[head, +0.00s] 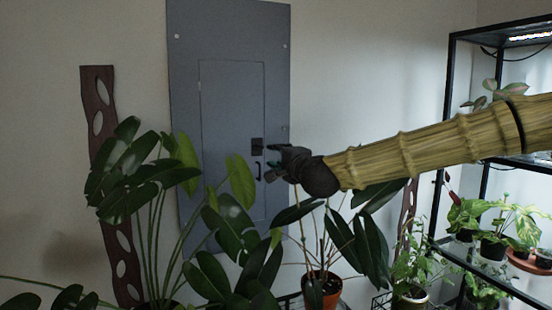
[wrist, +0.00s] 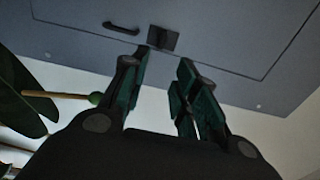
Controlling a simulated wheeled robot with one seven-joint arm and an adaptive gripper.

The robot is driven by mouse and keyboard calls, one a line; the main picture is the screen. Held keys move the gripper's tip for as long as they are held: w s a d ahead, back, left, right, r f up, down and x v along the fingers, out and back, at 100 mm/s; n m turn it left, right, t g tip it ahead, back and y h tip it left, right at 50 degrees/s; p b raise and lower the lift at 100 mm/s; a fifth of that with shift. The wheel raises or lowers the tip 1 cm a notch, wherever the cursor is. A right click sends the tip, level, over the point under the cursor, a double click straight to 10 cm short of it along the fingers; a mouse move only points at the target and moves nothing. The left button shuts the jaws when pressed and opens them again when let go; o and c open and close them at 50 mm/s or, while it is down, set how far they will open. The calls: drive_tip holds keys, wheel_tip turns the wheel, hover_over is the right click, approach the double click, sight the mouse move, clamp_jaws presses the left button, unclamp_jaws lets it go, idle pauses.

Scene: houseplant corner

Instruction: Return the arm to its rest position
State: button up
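My arm, its links patterned like bamboo, reaches in from the right in the head view and is stretched out toward a grey wall panel. My gripper (head: 274,162) is dark with green-edged fingers and shows just in front of the panel door (head: 230,110), by its black latch (head: 257,147). In the wrist view my gripper (wrist: 164,85) has its two fingers apart with nothing between them. The latch (wrist: 163,39) and a black handle (wrist: 121,28) lie beyond the fingertips. I cannot tell whether a fingertip touches the panel.
Leafy plants stand below and left of my gripper, one in an orange pot (head: 322,290). A black shelf rack (head: 443,130) with plants stands at the right, behind my arm. A stick with a green end (wrist: 60,95) lies left of the fingers. The upper wall is clear.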

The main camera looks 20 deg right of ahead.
drive_tip(key=shift+f, duration=0.1)
